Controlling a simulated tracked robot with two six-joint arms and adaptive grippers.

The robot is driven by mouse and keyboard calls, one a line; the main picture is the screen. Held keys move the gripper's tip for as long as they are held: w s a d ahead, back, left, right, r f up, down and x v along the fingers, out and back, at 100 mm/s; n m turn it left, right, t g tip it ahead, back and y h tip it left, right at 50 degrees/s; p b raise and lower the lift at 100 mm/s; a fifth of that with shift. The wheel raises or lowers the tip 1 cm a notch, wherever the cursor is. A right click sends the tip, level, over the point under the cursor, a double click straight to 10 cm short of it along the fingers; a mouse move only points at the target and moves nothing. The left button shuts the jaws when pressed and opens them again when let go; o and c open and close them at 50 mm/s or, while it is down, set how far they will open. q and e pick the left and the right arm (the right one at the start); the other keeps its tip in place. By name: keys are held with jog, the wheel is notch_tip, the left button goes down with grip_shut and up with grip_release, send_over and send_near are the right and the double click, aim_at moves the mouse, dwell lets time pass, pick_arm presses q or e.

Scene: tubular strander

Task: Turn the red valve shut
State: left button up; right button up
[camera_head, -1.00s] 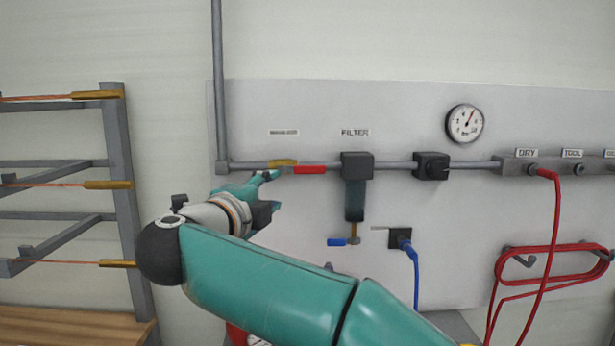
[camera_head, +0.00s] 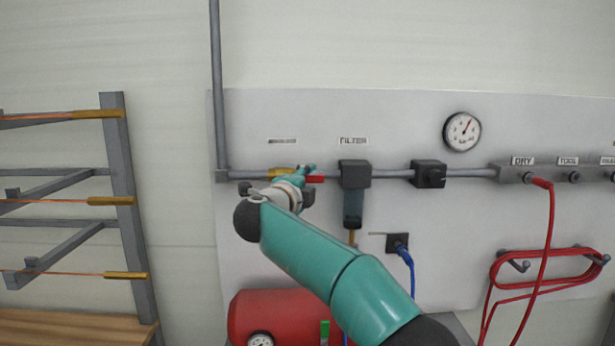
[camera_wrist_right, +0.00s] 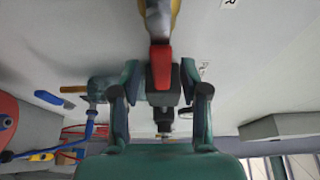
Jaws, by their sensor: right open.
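The red valve lever (camera_head: 316,179) sits on the pipe beside its yellow-brass valve body (camera_head: 283,171), left of the filter. It lies along the pipe. My right gripper (camera_head: 306,172) is at the lever and hides part of it. In the right wrist view, the red lever (camera_wrist_right: 160,66) lies between the two spread fingers of my right gripper (camera_wrist_right: 161,80). The fingers are open, with a gap visible on each side of the lever. My left gripper is not in view.
The black filter head (camera_head: 355,174) is just right of the lever. A pressure gauge (camera_head: 462,131) and red hose (camera_head: 549,230) are further right. A red tank (camera_head: 272,312) stands below my arm. A spool rack (camera_head: 132,200) stands at the left.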

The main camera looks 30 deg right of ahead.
jog(key=shift+w+d, duration=0.1)
jog(key=shift+d, duration=0.1)
grip_shut()
dwell(0.3)
jog(key=shift+d, duration=0.1)
